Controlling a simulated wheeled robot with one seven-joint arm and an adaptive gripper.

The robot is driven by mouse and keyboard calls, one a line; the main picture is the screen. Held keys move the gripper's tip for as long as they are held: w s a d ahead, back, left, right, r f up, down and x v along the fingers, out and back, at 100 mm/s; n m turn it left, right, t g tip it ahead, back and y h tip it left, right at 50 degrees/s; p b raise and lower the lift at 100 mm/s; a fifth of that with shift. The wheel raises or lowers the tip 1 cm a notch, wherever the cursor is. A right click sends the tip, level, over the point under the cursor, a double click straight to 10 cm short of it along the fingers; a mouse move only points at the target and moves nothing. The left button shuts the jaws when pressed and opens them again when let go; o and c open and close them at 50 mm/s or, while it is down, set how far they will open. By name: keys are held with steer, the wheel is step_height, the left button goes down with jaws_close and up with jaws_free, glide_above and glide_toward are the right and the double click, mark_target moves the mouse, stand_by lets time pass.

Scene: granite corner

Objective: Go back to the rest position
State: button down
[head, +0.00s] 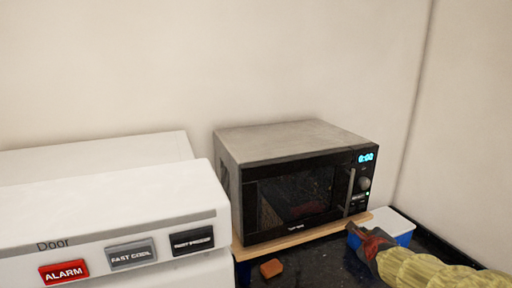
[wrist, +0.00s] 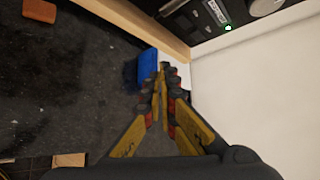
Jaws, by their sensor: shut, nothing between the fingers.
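My gripper (head: 372,244) is at the lower right of the head view, at the end of my yellow arm, over the dark counter just in front of a blue and white box. In the wrist view my gripper (wrist: 162,72) shows two yellow fingers with red and dark parts, their tips together and nothing between them. The fingertips overlap the blue box (wrist: 149,68) in that view; I cannot tell whether they touch it.
A microwave (head: 300,190) with a lit display stands on a wooden board (head: 300,238). A white appliance (head: 110,215) with labelled buttons is at left. An orange-brown block (head: 271,268) lies on the dark counter (wrist: 75,90). The wall is close on the right.

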steer(key=s+a+f+n+g+y+b, duration=0.1)
steer(key=s+a+f+n+b, duration=0.3)
steer(key=s+n, duration=0.5)
steer(key=s+a+f+n+g+y+b, duration=0.1)
steer(key=s+a+f+n+g+b, duration=0.2)
steer(key=s+n, duration=0.6)
steer(key=s+a+f+n+g+y+b, duration=0.1)
steer(key=s+a+f+n+b, duration=0.6)
steer(key=s, duration=0.8)
steer(key=a+n+g, duration=0.1)
steer(key=a+n, duration=0.1)
steer(key=shift+s+f+n+y, duration=0.15)
steer(key=shift+f+n+y, duration=0.1)
steer(key=shift+n+y, duration=0.05)
steer(key=c, duration=2.6)
jaws_free()
